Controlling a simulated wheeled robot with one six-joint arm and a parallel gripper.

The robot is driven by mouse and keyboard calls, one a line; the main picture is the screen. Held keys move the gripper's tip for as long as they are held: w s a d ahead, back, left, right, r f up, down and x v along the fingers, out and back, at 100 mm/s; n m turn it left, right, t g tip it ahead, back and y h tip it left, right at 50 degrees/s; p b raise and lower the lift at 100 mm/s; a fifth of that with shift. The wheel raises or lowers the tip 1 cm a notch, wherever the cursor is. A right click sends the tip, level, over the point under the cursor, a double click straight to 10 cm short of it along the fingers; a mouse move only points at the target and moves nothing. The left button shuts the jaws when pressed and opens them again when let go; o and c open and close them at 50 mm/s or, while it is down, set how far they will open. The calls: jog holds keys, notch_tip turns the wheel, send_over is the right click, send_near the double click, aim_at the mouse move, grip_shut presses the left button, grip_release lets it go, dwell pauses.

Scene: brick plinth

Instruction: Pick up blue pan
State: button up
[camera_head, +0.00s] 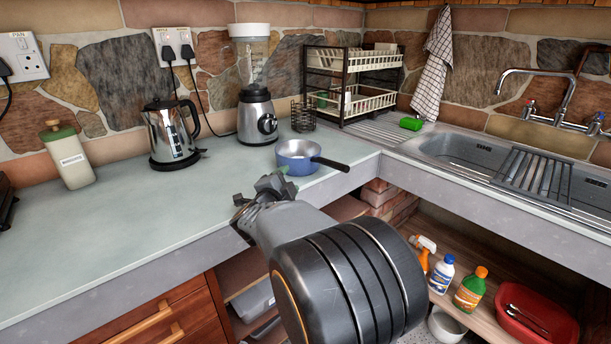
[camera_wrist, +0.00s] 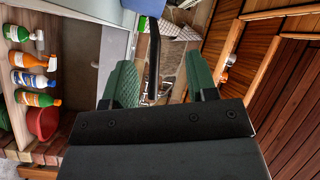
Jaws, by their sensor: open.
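The blue pan (camera_head: 298,160) sits upright on the pale worktop near its front corner, with its dark handle pointing right toward the edge. My gripper (camera_head: 256,196) is in front of the pan, at the worktop's front edge, and looks apart from it. In the wrist view my gripper (camera_wrist: 159,62) is open, with green pads on both fingers. The pan's black handle (camera_wrist: 154,55) shows in the gap between the fingers; I cannot tell how far beyond them it is. Only a bit of the blue pan (camera_wrist: 146,6) shows at the top edge there.
A blender (camera_head: 257,115), a kettle (camera_head: 172,132) and a wire holder (camera_head: 303,115) stand behind the pan. A dish rack (camera_head: 352,80) and sink (camera_head: 470,155) are to the right. Bottles (camera_head: 442,273) and a red bowl (camera_head: 535,318) are on the shelf below. The left worktop is mostly clear.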

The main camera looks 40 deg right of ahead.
aim_at(314, 159)
jog(key=shift+m+g+h, duration=0.6)
jog(key=shift+m+g, duration=0.3)
jog(key=shift+s+d+f+b+x, duration=0.15)
jog(key=shift+s+x, duration=0.1)
jog(key=shift+x, duration=2.2)
jog(key=shift+s+f+b+x, duration=0.15)
jog(key=shift+s+b+x, duration=0.05)
jog(key=shift+x, duration=2.3)
jog(key=shift+s+d+f+b+x, duration=0.15)
jog(key=shift+s+x, duration=0.1)
jog(key=shift+x, duration=2.2)
jog(key=shift+a, duration=0.1)
jog(key=c, duration=0.7)
jog(key=shift+f, duration=0.15)
grip_shut()
